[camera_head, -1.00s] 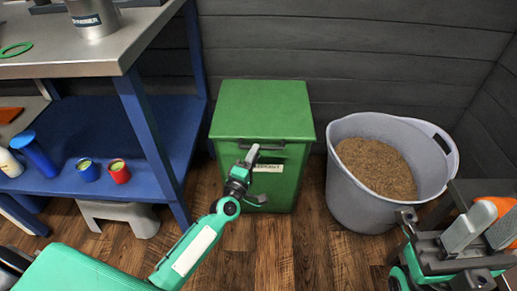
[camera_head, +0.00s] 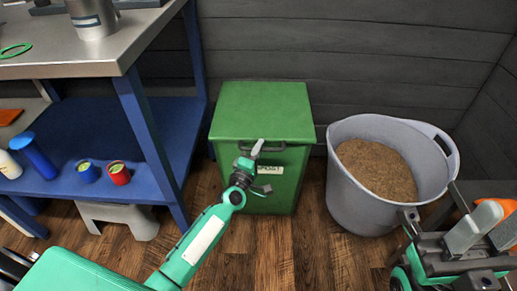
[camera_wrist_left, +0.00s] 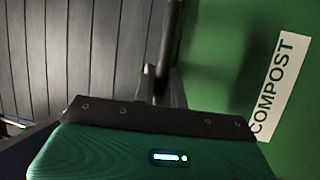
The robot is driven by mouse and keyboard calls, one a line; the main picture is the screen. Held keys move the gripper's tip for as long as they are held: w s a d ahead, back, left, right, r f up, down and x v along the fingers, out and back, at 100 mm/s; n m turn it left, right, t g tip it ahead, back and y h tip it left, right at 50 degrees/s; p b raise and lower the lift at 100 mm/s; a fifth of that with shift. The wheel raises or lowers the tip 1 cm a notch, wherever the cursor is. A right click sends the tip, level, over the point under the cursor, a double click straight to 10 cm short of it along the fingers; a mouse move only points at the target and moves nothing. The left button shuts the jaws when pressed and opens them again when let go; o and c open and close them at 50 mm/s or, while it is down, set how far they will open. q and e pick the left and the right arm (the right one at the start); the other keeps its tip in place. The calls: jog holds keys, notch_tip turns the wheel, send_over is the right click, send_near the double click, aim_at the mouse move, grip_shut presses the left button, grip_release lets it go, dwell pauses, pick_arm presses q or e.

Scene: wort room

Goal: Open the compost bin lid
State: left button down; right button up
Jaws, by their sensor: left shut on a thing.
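The green compost bin (camera_head: 262,110) stands on the floor against the wall, with its lid down. Its white COMPOST label shows in the left wrist view (camera_wrist_left: 277,85) and is partly hidden by my gripper in the head view. A dark handle (camera_head: 292,148) runs along the lid's front edge; it also shows as a dark bar in the left wrist view (camera_wrist_left: 168,40). My left gripper (camera_head: 258,158) is at the bin's front, shut on the handle. My right gripper (camera_head: 483,231) is at the lower right, apart from the bin, its two grey fingers apart and empty.
A grey tub (camera_head: 350,185) of brown grain stands right of the bin. A blue-framed bench (camera_head: 150,135) with a steel top is on the left, with cups on its lower shelf and a grey stool (camera_head: 120,216) below. Wooden floor is clear in front of the bin.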

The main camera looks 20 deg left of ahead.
pick_arm(q)
jog(key=shift+r+p, duration=0.25)
jog(key=shift+p, duration=0.15)
